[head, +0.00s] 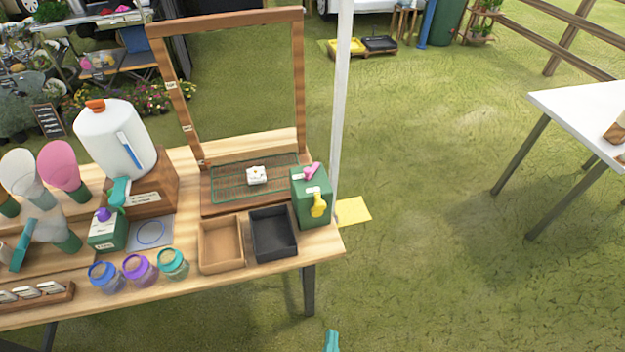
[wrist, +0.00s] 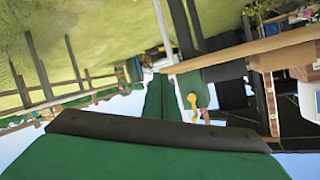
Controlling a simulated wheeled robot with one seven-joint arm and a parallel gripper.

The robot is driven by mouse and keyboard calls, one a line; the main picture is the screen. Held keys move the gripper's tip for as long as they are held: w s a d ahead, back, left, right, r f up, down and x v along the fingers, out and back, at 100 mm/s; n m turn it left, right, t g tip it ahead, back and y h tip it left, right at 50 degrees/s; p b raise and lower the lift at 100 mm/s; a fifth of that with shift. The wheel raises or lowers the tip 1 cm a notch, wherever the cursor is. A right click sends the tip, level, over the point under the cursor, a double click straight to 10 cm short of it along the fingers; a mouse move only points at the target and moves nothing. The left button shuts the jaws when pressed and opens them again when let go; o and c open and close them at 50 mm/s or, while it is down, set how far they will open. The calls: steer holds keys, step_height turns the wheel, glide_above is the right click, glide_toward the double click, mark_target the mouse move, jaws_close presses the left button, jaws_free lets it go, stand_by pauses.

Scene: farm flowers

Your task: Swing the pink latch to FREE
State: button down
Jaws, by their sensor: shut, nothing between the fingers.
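The pink latch (head: 312,171) sits at the top of a green box (head: 299,208) at the right end of the wooden table. It is tilted, its upper end to the right. A yellow latch (head: 318,205) hangs on the box's front, below the pink one. Any FREE marking is too small to read. My gripper (head: 332,341) shows as a teal tip at the bottom edge of the head view, shut and empty, well apart from the box. The wrist view shows the yellow latch (wrist: 193,105) on the green box; the pink latch is not clear there.
A black tray (head: 290,252) and a wooden tray (head: 222,270) stand left of the box. A wooden frame (head: 298,90) rises behind, and a white post (head: 339,110) stands close behind the box. Grass lies open to the right, up to a white table (head: 585,105).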

steer(key=s+a+r+n+t+y, duration=0.1)
steer(key=s+a+r+n, duration=0.2)
steer(key=s, duration=0.6)
step_height(320, 180, up, 3)
steer(key=n, duration=0.2)
steer(key=shift+s+r+n, duration=0.15)
steer(key=shift+s+n, duration=0.15)
steer(key=shift+s, duration=0.05)
